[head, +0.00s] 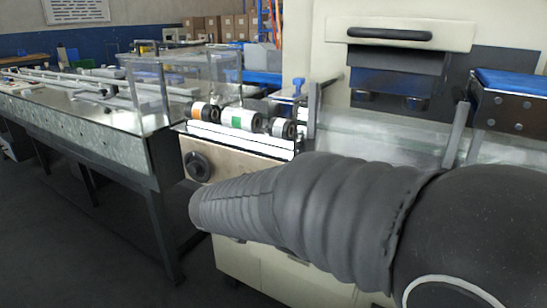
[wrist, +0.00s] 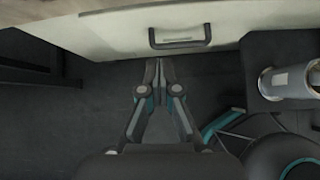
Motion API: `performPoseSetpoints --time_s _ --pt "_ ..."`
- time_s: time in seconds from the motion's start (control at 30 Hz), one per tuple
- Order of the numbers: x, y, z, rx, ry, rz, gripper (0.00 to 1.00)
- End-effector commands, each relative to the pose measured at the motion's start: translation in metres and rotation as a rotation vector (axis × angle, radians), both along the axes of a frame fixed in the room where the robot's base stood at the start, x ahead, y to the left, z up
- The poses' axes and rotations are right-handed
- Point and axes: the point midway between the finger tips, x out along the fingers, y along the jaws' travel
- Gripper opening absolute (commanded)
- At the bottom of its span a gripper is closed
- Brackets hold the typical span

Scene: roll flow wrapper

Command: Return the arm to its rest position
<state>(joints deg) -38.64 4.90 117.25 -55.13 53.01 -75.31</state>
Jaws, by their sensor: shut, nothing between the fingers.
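My gripper (wrist: 160,65) shows in the wrist view with its two fingers together and nothing between them. It hangs over the dark floor, close to the front of a cream machine cabinet (wrist: 110,32) with a black handle (wrist: 180,36). A gap of floor shows between the fingertips and the cabinet. In the head view my arm, in a ribbed dark sleeve, crosses the lower right in front of the wrapping machine (head: 235,165). My gripper is not visible in the head view.
A long conveyor table (head: 100,125) with clear guards stands at the left. Several rollers (head: 243,119) with coloured bands sit on the machine's edge above a round black knob (head: 198,166). A grey cylinder (wrist: 290,80) lies right of my gripper. Floor (head: 90,250) at lower left is clear.

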Motion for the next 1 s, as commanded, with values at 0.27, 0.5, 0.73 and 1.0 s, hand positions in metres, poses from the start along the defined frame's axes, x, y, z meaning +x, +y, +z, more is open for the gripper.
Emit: performPoseSetpoints --time_s 0.27,0.5,0.73,1.0 --pt "-0.045 -0.006 -0.037 0.379 -0.029 -0.480 0.00" --pt "-0.117 -0.059 -0.037 0.817 -0.085 -1.191 0.00" --pt "-0.170 -0.103 -0.023 1.130 -0.155 -1.724 0.00" --pt "-0.215 -0.145 -0.002 1.418 -0.234 -2.048 0.00"
